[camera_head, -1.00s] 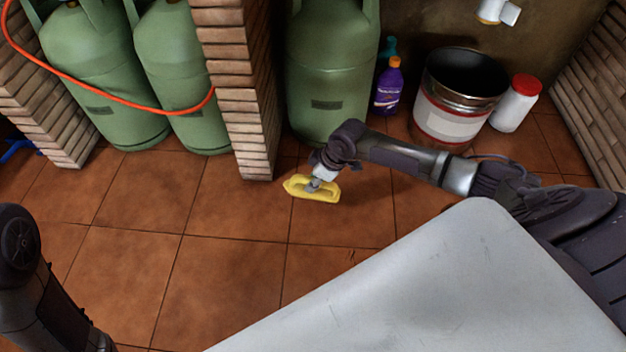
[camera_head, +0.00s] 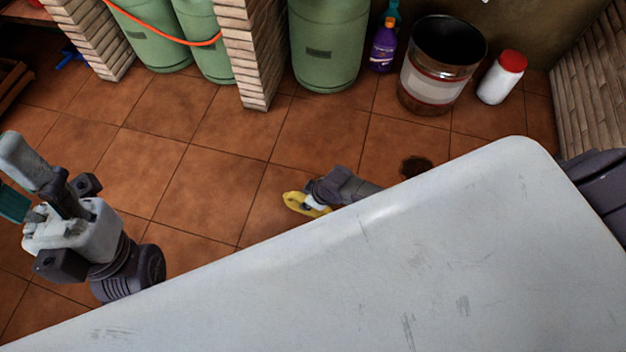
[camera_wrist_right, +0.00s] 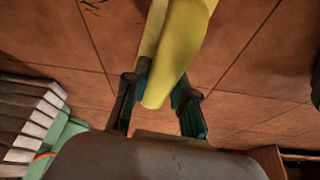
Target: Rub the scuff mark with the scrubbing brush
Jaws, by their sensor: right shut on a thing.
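The yellow scrubbing brush (camera_head: 298,203) is in my right gripper (camera_head: 317,201), above the floor just past the table edge. In the right wrist view the two fingers close on the brush (camera_wrist_right: 178,55) from both sides. Its bristles are not seen. A thin, dark, scratchy scuff mark (camera_wrist_right: 95,3) shows on the tiles at the top left of that view, apart from the brush; I cannot see it in the head view. My left gripper (camera_head: 40,180) is raised at the left, and its finger opening is unclear.
Behind stand a metal bucket (camera_head: 440,65), a purple bottle (camera_head: 384,48), a red-lidded jar (camera_head: 502,78), green cylinders (camera_head: 325,45) and a brick pillar (camera_head: 252,50).

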